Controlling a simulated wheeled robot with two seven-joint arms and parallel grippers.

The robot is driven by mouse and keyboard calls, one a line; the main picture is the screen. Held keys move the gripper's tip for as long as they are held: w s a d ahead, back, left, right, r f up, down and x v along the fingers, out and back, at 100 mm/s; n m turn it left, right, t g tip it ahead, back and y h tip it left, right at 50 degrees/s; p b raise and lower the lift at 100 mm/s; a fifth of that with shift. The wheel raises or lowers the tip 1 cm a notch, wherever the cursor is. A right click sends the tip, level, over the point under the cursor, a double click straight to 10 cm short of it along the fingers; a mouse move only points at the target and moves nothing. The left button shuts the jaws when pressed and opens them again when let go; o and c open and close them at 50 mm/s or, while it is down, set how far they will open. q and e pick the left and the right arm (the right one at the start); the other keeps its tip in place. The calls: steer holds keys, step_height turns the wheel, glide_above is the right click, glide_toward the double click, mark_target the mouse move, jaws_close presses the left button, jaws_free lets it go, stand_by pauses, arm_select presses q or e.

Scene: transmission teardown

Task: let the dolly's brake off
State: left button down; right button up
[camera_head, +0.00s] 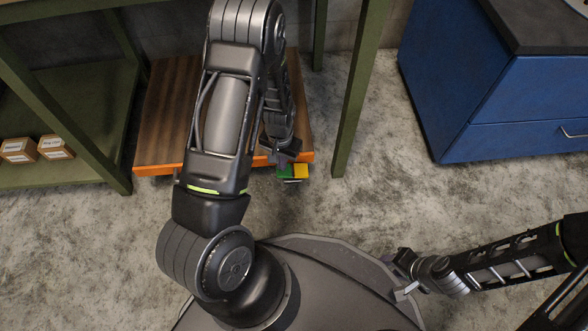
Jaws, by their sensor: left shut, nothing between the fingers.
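The dolly (160,115) is a low platform with a brown wooden deck and an orange front edge, standing under the green bench frame. A small brake pedal, half green and half yellow (300,171), sticks out at the right end of its front edge. My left gripper (284,158) is shut and empty, pointing down right at the pedal. I cannot tell whether it touches the pedal. My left arm hides the middle of the dolly. My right gripper (403,291) is low at the right, far from the dolly, and its finger gap is unclear.
A green leg (358,95) of the bench stands just right of the pedal. A green shelf (95,165) with small cardboard boxes (54,147) is at the left. A blue cabinet (490,105) stands at the upper right. The grey floor between is clear.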

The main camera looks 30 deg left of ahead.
arm_select(q)
steer(key=shift+f+b, duration=0.7)
steer(key=shift+f, duration=0.3)
stand_by(0.4)
steer(key=shift+r+p, duration=0.35)
step_height(320, 180, up, 6)
steer(key=p, duration=0.5)
steer(key=shift+r, duration=0.25)
